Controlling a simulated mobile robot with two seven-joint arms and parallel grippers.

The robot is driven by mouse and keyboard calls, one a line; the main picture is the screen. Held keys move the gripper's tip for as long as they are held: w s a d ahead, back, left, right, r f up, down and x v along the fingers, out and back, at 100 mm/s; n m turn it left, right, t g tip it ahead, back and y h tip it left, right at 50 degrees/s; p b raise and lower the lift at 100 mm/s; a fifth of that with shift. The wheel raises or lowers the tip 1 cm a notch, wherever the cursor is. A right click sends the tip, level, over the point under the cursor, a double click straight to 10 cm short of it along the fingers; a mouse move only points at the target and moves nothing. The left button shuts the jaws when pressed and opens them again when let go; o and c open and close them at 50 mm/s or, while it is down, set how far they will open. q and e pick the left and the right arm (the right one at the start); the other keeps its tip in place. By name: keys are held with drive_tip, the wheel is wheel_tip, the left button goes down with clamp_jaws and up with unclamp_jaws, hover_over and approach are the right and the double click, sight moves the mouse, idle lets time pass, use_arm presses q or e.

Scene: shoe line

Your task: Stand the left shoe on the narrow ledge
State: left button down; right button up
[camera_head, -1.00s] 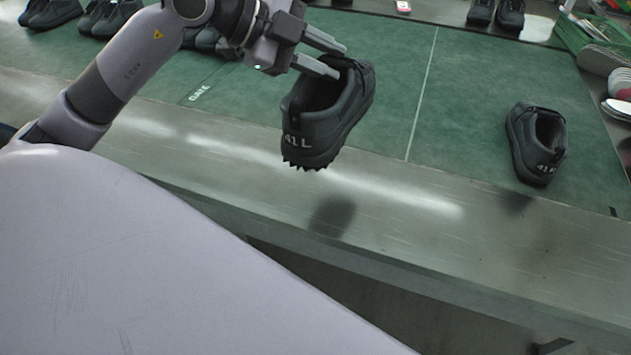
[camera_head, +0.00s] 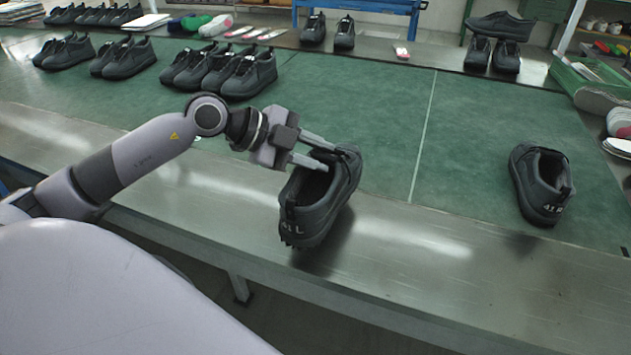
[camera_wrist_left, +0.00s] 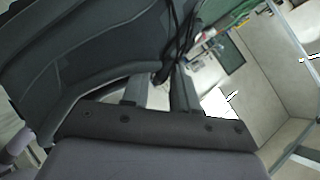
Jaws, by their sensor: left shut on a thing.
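The left shoe (camera_head: 312,215), black and marked "41 L" on its heel, is in my left gripper (camera_head: 331,158). The gripper is shut on its upper side wall near the opening. The shoe is roughly upright, heel toward me, low above the bare metal ledge (camera_head: 420,240) along the table's front edge. I cannot tell whether its sole touches. In the left wrist view the dark shoe (camera_wrist_left: 100,50) fills the upper left, with the fingers (camera_wrist_left: 160,95) at its edge. My right gripper is not in view.
A matching shoe (camera_head: 540,185) stands at the right, on the green mat (camera_head: 470,140) near the ledge. Several black shoes (camera_head: 215,70) line the mat's back left. More shoes (camera_head: 495,45) and insoles stand at the back. The ledge between the two shoes is clear.

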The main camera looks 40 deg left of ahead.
sight(314, 193)
use_arm(q)
drive_tip(key=shift+f+b, duration=0.35)
drive_tip(key=shift+f, duration=2.45)
drive_tip(key=c, duration=0.8)
unclamp_jaws()
drive_tip(key=shift+c, duration=0.2)
drive_tip(key=p+v, duration=0.1)
drive_tip(key=v, duration=1.1)
